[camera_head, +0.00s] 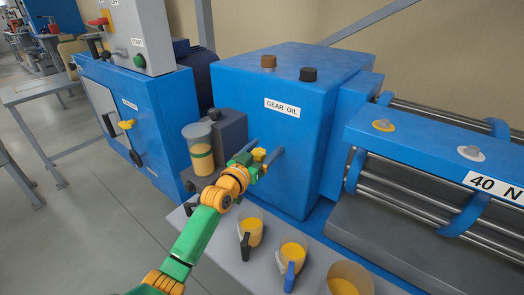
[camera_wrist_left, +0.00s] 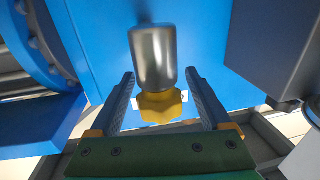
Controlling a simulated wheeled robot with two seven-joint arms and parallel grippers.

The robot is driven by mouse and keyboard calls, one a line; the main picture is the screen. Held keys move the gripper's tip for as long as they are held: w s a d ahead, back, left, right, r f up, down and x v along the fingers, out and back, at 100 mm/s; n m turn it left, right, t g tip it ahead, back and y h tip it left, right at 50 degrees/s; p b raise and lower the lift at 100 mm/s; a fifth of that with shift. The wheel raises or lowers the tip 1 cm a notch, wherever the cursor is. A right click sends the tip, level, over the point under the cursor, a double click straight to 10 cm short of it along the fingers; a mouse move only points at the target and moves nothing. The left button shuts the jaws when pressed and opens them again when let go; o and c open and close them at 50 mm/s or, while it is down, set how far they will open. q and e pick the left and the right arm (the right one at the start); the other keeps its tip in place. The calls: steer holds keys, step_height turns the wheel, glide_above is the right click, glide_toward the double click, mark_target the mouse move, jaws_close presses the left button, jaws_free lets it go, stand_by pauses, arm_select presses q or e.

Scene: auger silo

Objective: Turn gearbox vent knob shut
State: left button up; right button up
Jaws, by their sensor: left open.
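The yellow lobed vent knob (camera_wrist_left: 160,106) sits at the end of a grey metal cylinder (camera_wrist_left: 153,58) in front of the blue gearbox wall. In the head view the knob (camera_head: 259,154) shows at the front of the blue gearbox (camera_head: 290,130) labelled GEAR OIL. My left gripper (camera_head: 264,151) is open in front of the gearbox. In the left wrist view its two fingers (camera_wrist_left: 159,74) stand on either side of the knob and cylinder, with visible gaps, so they look apart from it. My right gripper is not in view.
A clear-topped container (camera_head: 198,150) with yellow contents stands left of the gripper. Yellow-filled jugs (camera_head: 292,257) stand on the grey ledge below. Brown (camera_head: 268,61) and black (camera_head: 309,74) caps are on top of the gearbox. A blue cabinet (camera_head: 165,110) stands left.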

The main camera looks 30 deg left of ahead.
mark_target(255, 158)
arm_select(q)
steer(key=s, duration=0.6)
steer(key=shift+s+d, duration=0.2)
steer(key=shift+s, duration=0.2)
